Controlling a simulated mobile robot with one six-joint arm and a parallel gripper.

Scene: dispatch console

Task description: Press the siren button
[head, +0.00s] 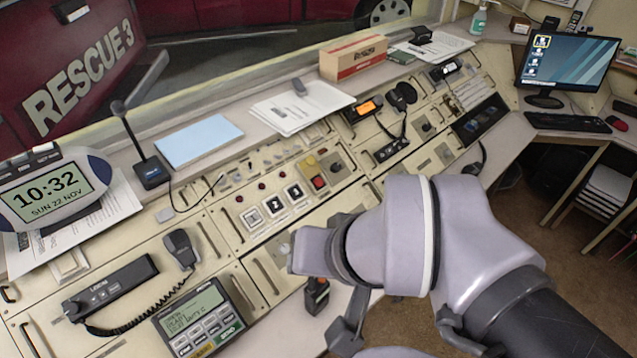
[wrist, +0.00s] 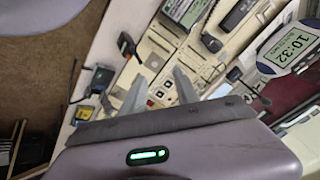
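In the head view a red button (head: 318,182) sits on a yellow plate in the middle of the console, right of three square keys numbered 1, 2 and 3 (head: 274,205). No siren label is readable, so I cannot confirm that this red button is the siren button. My arm's end is in front of the console's near edge, below and apart from the red button, and hides part of the panel there. In the wrist view my gripper (wrist: 158,88) has its two fingers apart with nothing held between them. The console panel (wrist: 158,55) lies beyond the fingers.
A desk clock (head: 48,188), a desk microphone (head: 151,172), a handset (head: 112,283) and a keypad unit (head: 198,318) stand on the left. Papers (head: 300,106) and a box (head: 353,56) lie along the back. A handheld radio (head: 317,296) stands near the front edge. A monitor (head: 566,58) is far right.

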